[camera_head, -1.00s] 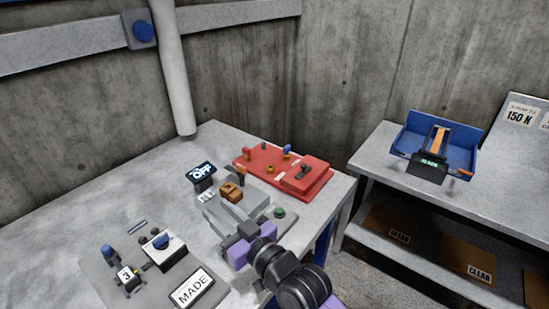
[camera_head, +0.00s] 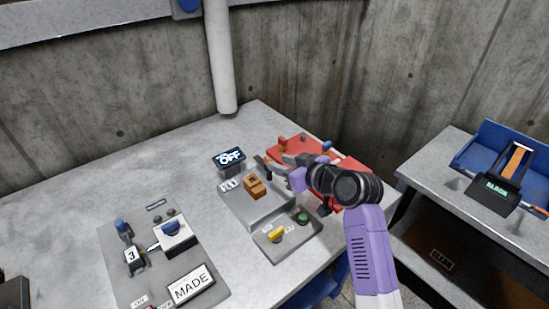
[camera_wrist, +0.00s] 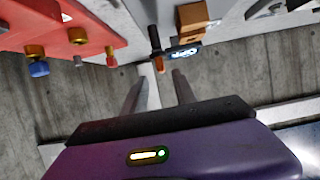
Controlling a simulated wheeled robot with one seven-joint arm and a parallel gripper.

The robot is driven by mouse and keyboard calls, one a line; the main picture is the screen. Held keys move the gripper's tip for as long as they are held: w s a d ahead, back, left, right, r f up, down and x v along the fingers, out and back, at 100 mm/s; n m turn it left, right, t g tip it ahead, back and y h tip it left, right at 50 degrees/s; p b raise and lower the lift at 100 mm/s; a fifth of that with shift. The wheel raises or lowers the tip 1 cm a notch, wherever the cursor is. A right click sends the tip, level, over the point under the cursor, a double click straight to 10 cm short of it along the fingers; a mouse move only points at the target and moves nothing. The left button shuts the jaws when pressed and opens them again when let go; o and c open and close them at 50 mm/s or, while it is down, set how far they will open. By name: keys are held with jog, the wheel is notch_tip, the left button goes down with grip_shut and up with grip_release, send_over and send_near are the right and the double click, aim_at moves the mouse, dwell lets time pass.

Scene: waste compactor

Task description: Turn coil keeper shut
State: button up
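A small dark lever with an orange end (camera_head: 262,164) stands at the far right of the grey box (camera_head: 262,208); it may be the coil keeper, but no label confirms this. In the wrist view the lever (camera_wrist: 156,42) is a black bar with its orange tip just ahead of the gap between my fingers. My gripper (camera_head: 276,166) reaches in from the right, beside the lever. In the wrist view my gripper (camera_wrist: 159,76) has its two fingers apart with nothing clearly between them. Contact with the lever cannot be told. An orange-brown block (camera_head: 255,187) sits on the grey box.
A display reading OFF (camera_head: 229,158) stands left of the lever. A red unit (camera_head: 345,165) with small knobs lies behind my gripper. A yellow knob (camera_head: 276,236) and green button (camera_head: 302,217) are in front. A panel marked MADE (camera_head: 191,286) lies left.

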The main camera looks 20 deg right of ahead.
aim_at(269, 159)
jog(key=shift+x, duration=3)
jog(key=shift+a, duration=0.15)
grip_shut()
